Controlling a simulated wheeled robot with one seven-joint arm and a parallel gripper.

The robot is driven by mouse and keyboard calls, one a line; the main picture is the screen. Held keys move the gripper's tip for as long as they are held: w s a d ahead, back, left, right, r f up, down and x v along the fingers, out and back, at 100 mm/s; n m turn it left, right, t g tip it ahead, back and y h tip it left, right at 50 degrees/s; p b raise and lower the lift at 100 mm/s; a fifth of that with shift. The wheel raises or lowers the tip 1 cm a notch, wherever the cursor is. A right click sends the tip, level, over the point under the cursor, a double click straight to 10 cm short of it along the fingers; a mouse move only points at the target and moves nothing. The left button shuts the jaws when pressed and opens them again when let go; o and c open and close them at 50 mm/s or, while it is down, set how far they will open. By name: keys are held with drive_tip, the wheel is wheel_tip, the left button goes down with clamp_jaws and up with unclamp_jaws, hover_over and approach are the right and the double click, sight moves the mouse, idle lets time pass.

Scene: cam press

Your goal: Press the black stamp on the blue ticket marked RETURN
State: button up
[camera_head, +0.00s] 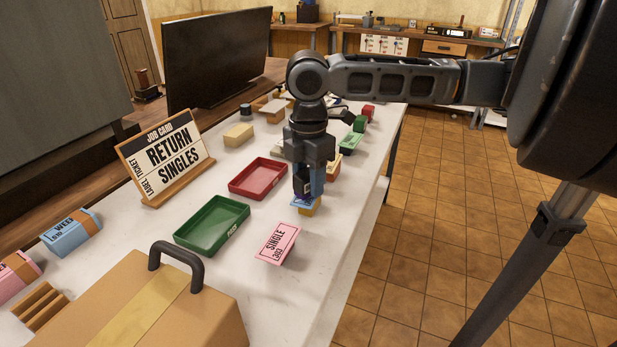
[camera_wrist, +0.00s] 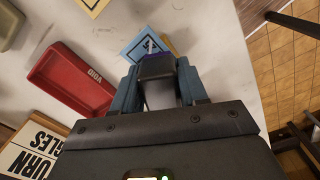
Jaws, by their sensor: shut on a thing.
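My gripper (camera_head: 308,188) points straight down over the table and is shut on the black stamp (camera_wrist: 157,68). A purple edge shows on the stamp in the wrist view. The blue ticket (camera_head: 296,203) is directly below, partly hidden by my gripper and the stamp; it also shows in the wrist view (camera_wrist: 135,48). Its wording cannot be read. A yellow piece (camera_head: 313,211) shows at its edge. I cannot tell whether the stamp touches the ticket. The job card (camera_head: 165,158) reads RETURN SINGLES.
A pink SINGLE ticket (camera_head: 277,243) lies nearer the front. A red tray (camera_head: 258,194) and a green tray (camera_head: 183,237) stand to the left. A cardboard box (camera_head: 105,318) with a black handle is in front. Several small blocks lie behind my gripper.

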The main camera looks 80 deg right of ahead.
drive_tip(key=shift+r+p, duration=2.7)
drive_tip(key=shift+r, duration=0.75)
